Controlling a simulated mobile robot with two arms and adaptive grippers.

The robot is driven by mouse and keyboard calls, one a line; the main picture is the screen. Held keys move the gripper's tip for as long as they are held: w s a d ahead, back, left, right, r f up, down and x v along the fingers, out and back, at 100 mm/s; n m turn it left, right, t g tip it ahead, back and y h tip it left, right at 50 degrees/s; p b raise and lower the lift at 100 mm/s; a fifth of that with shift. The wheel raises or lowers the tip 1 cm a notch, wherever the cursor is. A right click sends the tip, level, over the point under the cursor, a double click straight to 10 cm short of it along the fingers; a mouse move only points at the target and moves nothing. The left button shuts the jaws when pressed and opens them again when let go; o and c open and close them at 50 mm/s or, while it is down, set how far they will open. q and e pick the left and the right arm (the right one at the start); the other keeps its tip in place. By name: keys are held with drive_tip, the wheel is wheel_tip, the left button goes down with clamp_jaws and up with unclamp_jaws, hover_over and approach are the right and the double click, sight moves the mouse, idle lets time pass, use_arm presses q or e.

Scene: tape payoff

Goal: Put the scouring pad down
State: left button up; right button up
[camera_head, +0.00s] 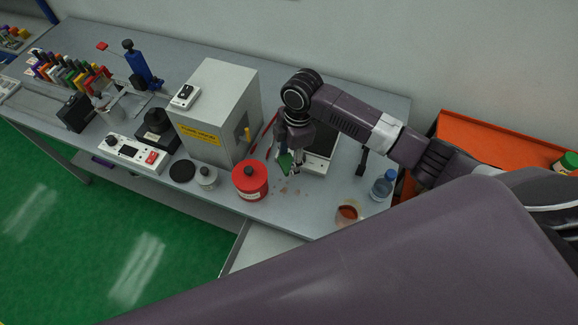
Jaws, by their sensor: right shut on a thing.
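The scouring pad (285,164) is a small green piece seen at my right gripper (292,168). My right gripper points down over the bench and is shut on the pad. The pad hangs tilted above the worktop, just right of the red container (250,181). The gripper partly hides it, and its exact height over the bench is hard to tell. My left gripper is not in view.
A grey cabinet (214,112) with a yellow label stands left of the gripper. A dark-topped device (319,150) is behind it. A beaker with reddish liquid (347,214) and a bottle (383,185) stand right. Small brownish bits lie on the bench near the red container.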

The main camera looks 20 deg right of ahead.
drive_tip(key=shift+s, duration=0.1)
idle(0.3)
drive_tip(key=shift+a+r+b, duration=0.1)
drive_tip(key=shift+a+b, duration=0.45)
drive_tip(key=shift+b, duration=0.05)
drive_tip(key=s+a+f+n+g+b, duration=0.15)
drive_tip(key=s+a+n+b, duration=0.3)
drive_tip(key=s+a, duration=0.8)
drive_tip(key=s+a+f+n+t+b, duration=0.15)
drive_tip(key=s+a+n+b, duration=0.3)
drive_tip(key=s+a, duration=0.85)
drive_tip(key=shift+g, duration=0.5)
drive_tip(key=f, duration=0.5)
drive_tip(key=s+f, duration=0.1)
drive_tip(key=f, duration=0.4)
drive_tip(key=d+f, duration=0.1)
drive_tip(key=f, duration=0.4)
drive_tip(key=shift+s+d+f+p, duration=0.1)
drive_tip(key=shift+s+f+p, duration=0.1)
drive_tip(key=shift+f+p, duration=0.15)
drive_tip(key=shift+f, duration=2.15)
